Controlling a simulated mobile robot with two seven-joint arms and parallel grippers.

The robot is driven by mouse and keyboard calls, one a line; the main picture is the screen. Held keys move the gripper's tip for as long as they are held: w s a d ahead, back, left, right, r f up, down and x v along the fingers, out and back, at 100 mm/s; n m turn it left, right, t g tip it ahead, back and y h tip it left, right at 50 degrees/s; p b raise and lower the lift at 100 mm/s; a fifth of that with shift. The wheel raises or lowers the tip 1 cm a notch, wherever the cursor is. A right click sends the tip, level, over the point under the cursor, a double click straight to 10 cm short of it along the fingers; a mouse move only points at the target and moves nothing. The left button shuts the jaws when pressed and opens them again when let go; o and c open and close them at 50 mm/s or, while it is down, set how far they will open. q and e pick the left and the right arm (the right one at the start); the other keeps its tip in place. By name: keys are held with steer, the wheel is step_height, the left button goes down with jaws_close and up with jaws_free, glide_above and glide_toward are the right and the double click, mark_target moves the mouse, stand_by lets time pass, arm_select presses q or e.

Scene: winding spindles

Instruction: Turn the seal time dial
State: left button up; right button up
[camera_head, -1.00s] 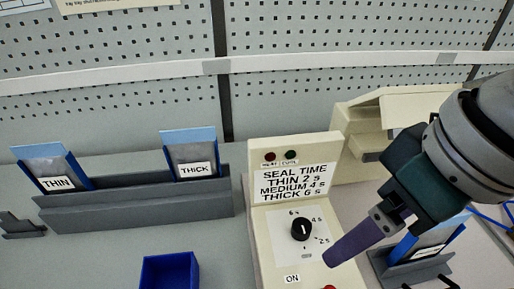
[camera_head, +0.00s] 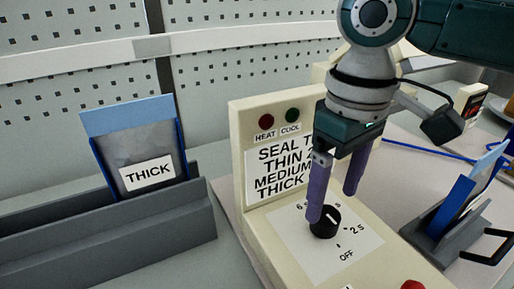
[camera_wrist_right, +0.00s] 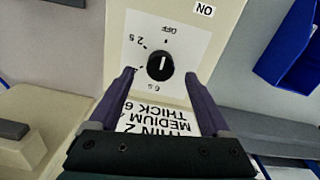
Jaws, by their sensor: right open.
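The black seal time dial (camera_head: 325,222) sits on the white scale plate of the cream sealer (camera_head: 290,235). In the right wrist view the dial (camera_wrist_right: 160,66) shows a white pointer line, with OFF above it and 6 s below it in the picture. I cannot tell which setting it marks. My right gripper (camera_head: 332,207) is open and points down at the dial. In the wrist view its purple fingertips (camera_wrist_right: 158,75) lie to either side of the dial, apart from it. In the head view one finger partly covers the dial and scale. My left gripper is not in view.
A grey rack (camera_head: 190,215) with a pouch marked THICK (camera_head: 140,155) stands left of the sealer. A smaller grey holder (camera_head: 425,235) with a blue-edged pouch stands to the right. A red button (camera_head: 412,285) is near the sealer's front. A blue bin (camera_wrist_right: 290,50) shows in the wrist view.

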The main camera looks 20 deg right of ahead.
mark_target(328, 215)
steer(key=shift+f, duration=1.7)
steer(key=shift+c, duration=0.4)
jaws_close()
steer(key=shift+r, duration=0.1)
